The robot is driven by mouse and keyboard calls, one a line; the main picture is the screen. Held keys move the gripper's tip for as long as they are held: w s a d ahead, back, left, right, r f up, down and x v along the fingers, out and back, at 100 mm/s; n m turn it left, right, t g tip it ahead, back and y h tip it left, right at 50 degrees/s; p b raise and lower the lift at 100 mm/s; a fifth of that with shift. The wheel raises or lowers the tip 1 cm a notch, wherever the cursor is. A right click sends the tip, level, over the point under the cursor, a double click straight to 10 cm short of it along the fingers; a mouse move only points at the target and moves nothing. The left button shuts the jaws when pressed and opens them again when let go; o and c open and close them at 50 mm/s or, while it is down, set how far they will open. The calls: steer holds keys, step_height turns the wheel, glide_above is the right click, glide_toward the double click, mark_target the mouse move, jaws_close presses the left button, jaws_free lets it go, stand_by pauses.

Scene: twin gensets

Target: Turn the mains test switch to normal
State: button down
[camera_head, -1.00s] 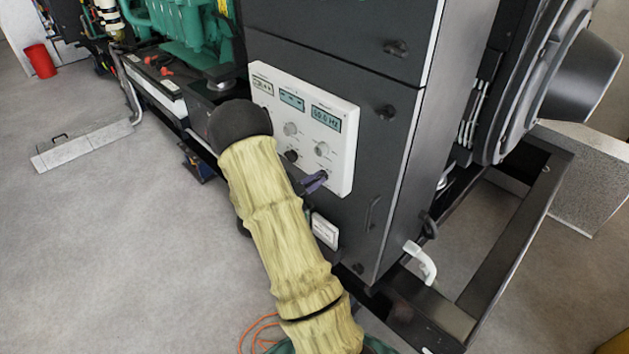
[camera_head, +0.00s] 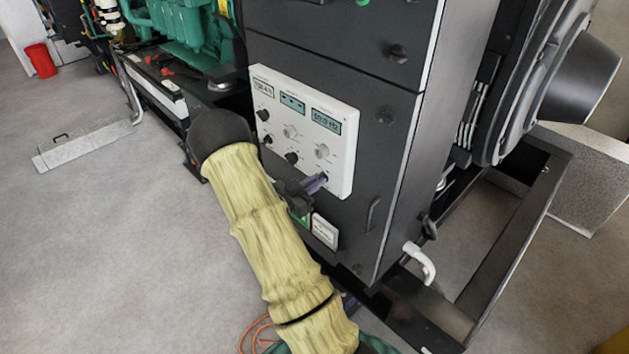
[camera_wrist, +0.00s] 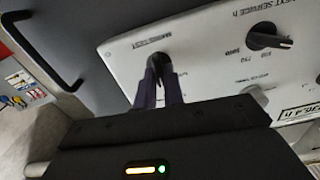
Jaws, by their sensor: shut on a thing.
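The mains test switch (camera_wrist: 157,60) is a small dark knob on the white control panel (camera_head: 262,91). In the wrist view the label above it reads roughly "MAINS TEST", upside down or tilted and blurred. My gripper (camera_wrist: 160,75) has its two purple fingers closed around this knob. In the head view my gripper (camera_head: 321,180) reaches the lower right corner of the panel, and its fingers hide most of the knob. I cannot read which position the knob points to.
Several other knobs sit on the panel, among them a black one (camera_wrist: 268,38) in the wrist view. A display (camera_head: 326,121) is above. Grey floor (camera_head: 130,240) is free at left.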

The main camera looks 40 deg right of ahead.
steer(key=shift+w+n+p, duration=0.15)
steer(key=shift+n+p, duration=1.05)
steer(key=shift+n, duration=2.2)
steer(key=c, duration=1.5)
jaws_free()
steer(key=shift+a, duration=0.1)
steer(key=s+a+b, duration=0.1)
steer(key=a+b, duration=0.3)
steer(key=a, duration=1.3)
steer(key=shift+s+a, duration=0.15)
